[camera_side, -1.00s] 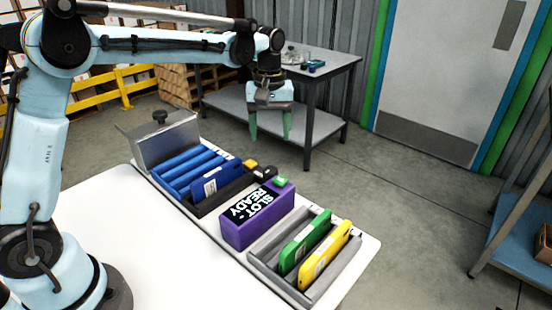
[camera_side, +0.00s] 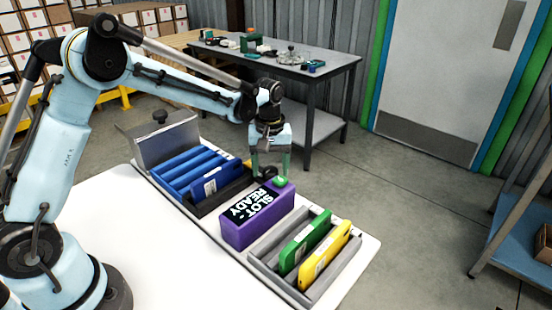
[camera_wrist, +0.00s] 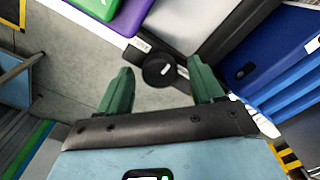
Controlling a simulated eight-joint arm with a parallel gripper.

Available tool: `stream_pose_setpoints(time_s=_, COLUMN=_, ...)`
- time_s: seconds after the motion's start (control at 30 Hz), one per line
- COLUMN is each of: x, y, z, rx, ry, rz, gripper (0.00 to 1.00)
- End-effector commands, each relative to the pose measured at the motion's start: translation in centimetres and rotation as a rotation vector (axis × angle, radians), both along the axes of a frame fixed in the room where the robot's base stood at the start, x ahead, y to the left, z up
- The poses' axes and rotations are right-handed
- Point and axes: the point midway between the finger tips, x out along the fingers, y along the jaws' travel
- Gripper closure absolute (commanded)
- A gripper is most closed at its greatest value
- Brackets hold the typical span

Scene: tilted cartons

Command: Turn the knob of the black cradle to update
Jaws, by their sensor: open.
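The black cradle (camera_side: 207,205) sits on the white table between the blue rack and the purple box, with a blue cartridge (camera_side: 217,182) in it. Its round black knob (camera_wrist: 159,69), with a short white mark, shows in the wrist view. In the side view the knob (camera_side: 266,172) is partly hidden by my fingers. My gripper (camera_side: 271,165) is open and lowered at the cradle's far end. In the wrist view my green fingers (camera_wrist: 160,84) stand apart on either side of the knob, with gaps visible. I cannot tell if their tips are level with it.
The purple box (camera_side: 240,232) reads "SLOT-READY" and has a green button (camera_side: 280,181) close to my gripper. A grey tray (camera_side: 262,262) holds a green (camera_side: 303,245) and a yellow cartridge (camera_side: 325,255). The blue rack (camera_side: 180,165) stands left of the cradle.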

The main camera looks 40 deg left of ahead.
Motion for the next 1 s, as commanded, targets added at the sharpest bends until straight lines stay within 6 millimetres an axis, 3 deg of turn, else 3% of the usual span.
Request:
stream_pose_setpoints(time_s=0.03, x=0.00, y=0.00, z=0.01, rx=0.000, ry=0.000, rz=0.000, gripper=0.35)
stream_pose_setpoints(time_s=0.4, x=-0.01, y=0.01, z=0.05, rx=0.000, ry=0.000, rz=0.000, gripper=0.89)
stream_pose_setpoints(time_s=0.73, x=-0.01, y=0.02, z=0.07, rx=0.001, ry=0.001, rz=-0.058, gripper=0.89)
stream_pose_setpoints(time_s=1.0, x=0.01, y=0.03, z=0.10, rx=0.000, ry=0.001, rz=-0.241, gripper=0.89)
